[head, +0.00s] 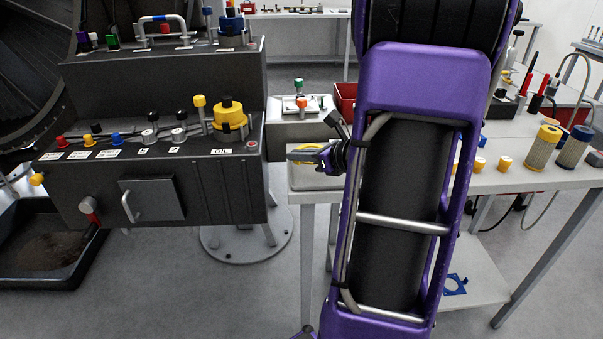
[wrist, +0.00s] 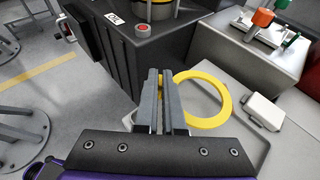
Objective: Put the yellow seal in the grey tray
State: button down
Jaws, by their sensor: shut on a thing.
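The yellow seal is a flat ring (wrist: 226,105). In the wrist view its left side passes between the fingers of my gripper (wrist: 160,100), which are shut on it. The rest of the ring sticks out to the right of the fingers. In the head view my gripper (head: 303,153) points left over the left end of the workbench, with yellow (head: 318,182) showing just below it. A pale grey, thin-edged surface (wrist: 240,148) lies below the ring in the wrist view. I cannot tell whether it is the grey tray, or whether the ring touches it.
A dark control console (head: 165,185) with coloured knobs stands to the left. A grey block with small valves (head: 300,105) is behind my gripper. A red bin (head: 346,97) and two filter cartridges (head: 543,147) are on the bench. My arm hides the bench's middle.

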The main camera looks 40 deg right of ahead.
aim_at(298, 181)
jog(key=shift+f+b, duration=0.5)
jog(key=shift+f, duration=1.5)
jog(key=shift+f+b, duration=0.3)
jog(key=c, duration=1)
grip_release()
jog(key=shift+a+f, duration=0.1)
